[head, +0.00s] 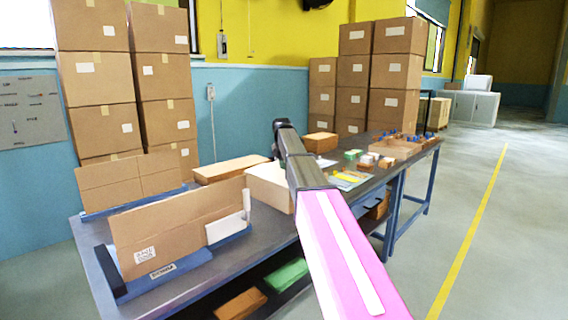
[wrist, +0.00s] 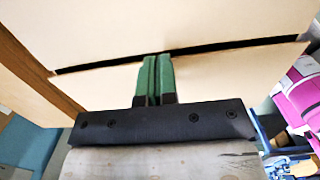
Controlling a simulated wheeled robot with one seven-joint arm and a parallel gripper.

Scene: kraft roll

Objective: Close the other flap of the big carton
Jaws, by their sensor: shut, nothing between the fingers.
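In the wrist view my gripper (wrist: 157,60) has its two green fingers shut together with nothing between them. The fingertips point at a pale carton face, probably the big carton (wrist: 110,40), with a long dark slit between two panels. They overlap the slit's lower edge; I cannot tell whether they touch. The panel below the slit (wrist: 90,88) is partly hidden by my gripper. In the head view a pale carton (head: 268,188) stands on the table, partly hidden behind my arm. I cannot make out my fingers or any raised flap there.
Flat cardboard sheets (head: 180,225) stand in a blue rack at the table's (head: 85,238) front left. A closed brown box (head: 228,168) lies behind the pale carton. Small goods and a wooden tray (head: 398,149) are to the right. Stacked cartons (head: 98,80) line the wall.

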